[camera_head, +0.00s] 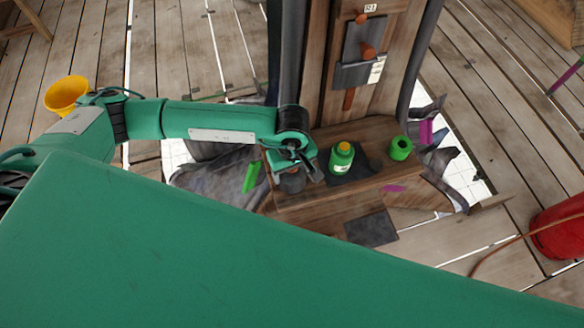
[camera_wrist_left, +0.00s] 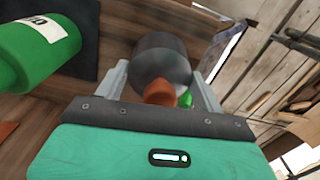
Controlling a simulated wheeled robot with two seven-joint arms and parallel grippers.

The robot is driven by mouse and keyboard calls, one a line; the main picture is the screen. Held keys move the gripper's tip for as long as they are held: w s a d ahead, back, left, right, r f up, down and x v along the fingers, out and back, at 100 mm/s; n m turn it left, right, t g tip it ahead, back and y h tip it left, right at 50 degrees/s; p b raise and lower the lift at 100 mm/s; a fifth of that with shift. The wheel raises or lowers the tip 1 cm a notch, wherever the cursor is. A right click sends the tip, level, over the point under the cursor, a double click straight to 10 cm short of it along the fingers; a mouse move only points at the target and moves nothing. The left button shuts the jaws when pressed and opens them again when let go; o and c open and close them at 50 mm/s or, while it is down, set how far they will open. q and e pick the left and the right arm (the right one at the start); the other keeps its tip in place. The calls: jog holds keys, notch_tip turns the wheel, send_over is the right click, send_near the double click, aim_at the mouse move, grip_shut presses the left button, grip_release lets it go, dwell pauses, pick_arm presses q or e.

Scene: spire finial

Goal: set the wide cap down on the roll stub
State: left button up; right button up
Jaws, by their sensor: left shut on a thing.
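My left gripper (camera_head: 303,172) is shut on a dark grey cylinder with an orange-brown knob, which I take to be the wide cap (camera_head: 292,182). In the left wrist view the cap (camera_wrist_left: 158,58) sits between the two fingers, its knob toward the camera. It is at the left end of the wooden ledge; I cannot tell whether it touches the ledge. The short green hollow roll, likely the roll stub (camera_head: 401,148), stands upright at the ledge's right end, apart from the gripper, its top uncovered. My right gripper is not in view.
A green bottle (camera_head: 342,159) with a yellow top stands on a dark patch between the cap and the roll. It also shows in the left wrist view (camera_wrist_left: 40,45). A wooden post (camera_head: 390,60) rises behind the ledge (camera_head: 330,192). Grey cloth lies around it.

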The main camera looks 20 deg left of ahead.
pick_arm(q)
jog(key=shift+f, duration=0.15)
jog(key=o, duration=1.6)
jog(key=shift+c, duration=0.2)
jog(key=shift+r, duration=0.2)
notch_tip(320, 180, up, 12)
jog(key=shift+r+b, duration=0.1)
jog(key=shift+b, duration=1.1)
